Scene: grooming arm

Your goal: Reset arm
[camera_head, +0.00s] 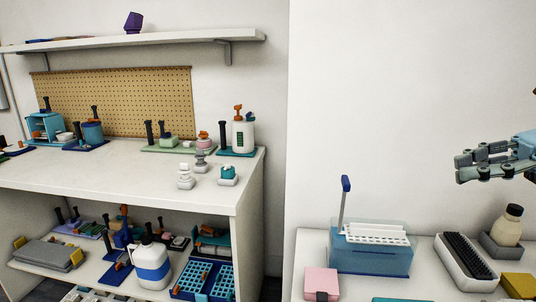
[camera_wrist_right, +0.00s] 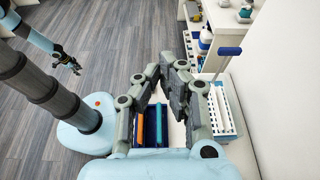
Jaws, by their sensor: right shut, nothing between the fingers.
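My right gripper (camera_head: 462,168) comes in from the right edge in the camera_head view, in the air before the bare wall and above the low table. It is shut and empty. In the right wrist view its dark grey fingers (camera_wrist_right: 163,68) are over the table. My left gripper (camera_wrist_right: 70,64) is small in the right wrist view, at upper left over the floor, and too small to judge. It is outside the camera_head view.
A crowded white shelf unit (camera_head: 105,180) stands left. The wall space between is free.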

